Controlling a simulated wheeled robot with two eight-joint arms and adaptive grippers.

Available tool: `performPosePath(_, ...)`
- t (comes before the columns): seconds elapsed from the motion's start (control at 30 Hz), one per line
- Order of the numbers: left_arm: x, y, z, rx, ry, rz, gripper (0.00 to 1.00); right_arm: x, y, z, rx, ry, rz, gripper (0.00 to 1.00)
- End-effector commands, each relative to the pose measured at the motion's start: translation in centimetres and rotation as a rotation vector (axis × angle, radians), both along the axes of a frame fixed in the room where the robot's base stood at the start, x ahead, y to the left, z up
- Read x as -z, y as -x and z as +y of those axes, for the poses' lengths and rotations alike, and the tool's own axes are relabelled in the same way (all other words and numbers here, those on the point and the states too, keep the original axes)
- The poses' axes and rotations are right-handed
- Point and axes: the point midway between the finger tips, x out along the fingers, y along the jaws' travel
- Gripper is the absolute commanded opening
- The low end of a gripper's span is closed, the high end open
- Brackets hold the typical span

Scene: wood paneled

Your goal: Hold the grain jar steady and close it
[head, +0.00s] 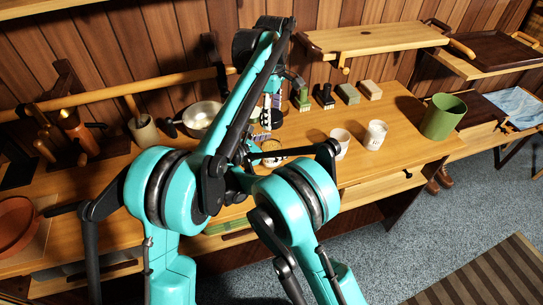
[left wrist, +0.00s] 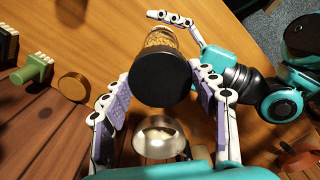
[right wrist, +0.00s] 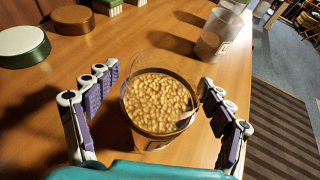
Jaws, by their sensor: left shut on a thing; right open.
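The grain jar (right wrist: 158,105) is clear glass, filled with tan grains, and stands upright on the table in the right wrist view. Its top shows no cover there. It also shows in the head view (head: 272,152), partly hidden by my arms, and behind the lid in the left wrist view (left wrist: 148,38). My right gripper (right wrist: 158,78) is open, with fingers on both sides of the jar and gaps visible. My left gripper (left wrist: 160,76) is shut on a dark round lid (left wrist: 160,84), near the jar. The exact height of the lid over the jar is unclear.
Two flat round tins (right wrist: 22,47) (right wrist: 73,19) stand behind the jar. Two pale cups (head: 375,135) (head: 340,142) and a green pot (head: 442,116) stand to the right. A metal pan (head: 203,117) is on the left, with several stamps and blocks (head: 347,93) at the back.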

Motion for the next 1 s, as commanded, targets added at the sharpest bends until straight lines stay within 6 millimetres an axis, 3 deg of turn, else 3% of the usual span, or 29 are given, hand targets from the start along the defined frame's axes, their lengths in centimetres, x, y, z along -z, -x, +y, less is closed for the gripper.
performPosePath(0.2, -0.01, 0.00, 0.00, 0.000, 0.000, 0.000, 0.41, 0.63, -0.98, -1.15, 0.000, 0.000, 0.000, 0.82)
performPosePath(0.5, -0.01, 0.00, 0.00, 0.000, 0.000, 0.000, 0.41, 0.67, -1.05, -1.22, 0.000, 0.000, 0.000, 0.79)
performPosePath(0.8, -0.01, 0.00, 0.00, 0.000, 0.000, 0.000, 0.41, 0.67, -1.04, -1.20, 0.000, 0.000, 0.000, 0.03)
performPosePath(1.0, 0.00, 0.00, 0.00, 0.000, 0.000, 0.000, 0.41, 0.69, -1.03, -1.19, 0.000, -0.001, 0.001, 0.01)
